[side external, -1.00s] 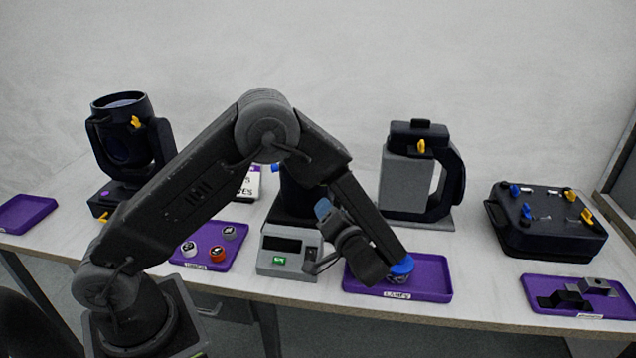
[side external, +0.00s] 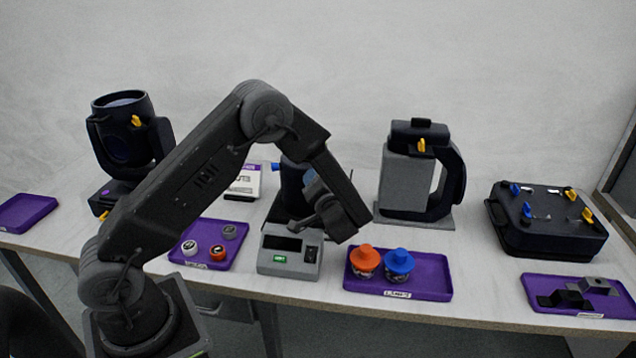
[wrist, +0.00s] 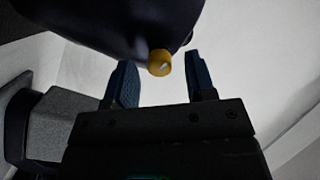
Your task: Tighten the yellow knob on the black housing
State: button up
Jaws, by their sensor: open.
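The yellow knob (wrist: 160,62) shows in the wrist view on the lower edge of the black housing (wrist: 130,22). A pale line crosses its face. My gripper (wrist: 160,72) is open, with one blue finger on each side of the knob and visible gaps between. Whether the fingertips reach as deep as the knob is unclear. In the side view my gripper (side external: 311,183) is in front of a black housing (side external: 291,182) behind the grey box. My wrist hides much of that housing, and its yellow knob does not show there.
The grey box (side external: 275,262) with a dark display and green button stands below my wrist. A purple tray (side external: 425,270) to its right holds orange-capped and blue-capped pieces. A grey block with a black clamp-like body (side external: 452,180) stands further right. Another purple tray (side external: 218,262) is left.

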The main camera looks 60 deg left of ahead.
jog(key=shift+a, duration=0.2)
grip_shut()
dwell(0.4)
jog(key=shift+f+m, duration=0.1)
jog(key=shift+m, duration=7.9)
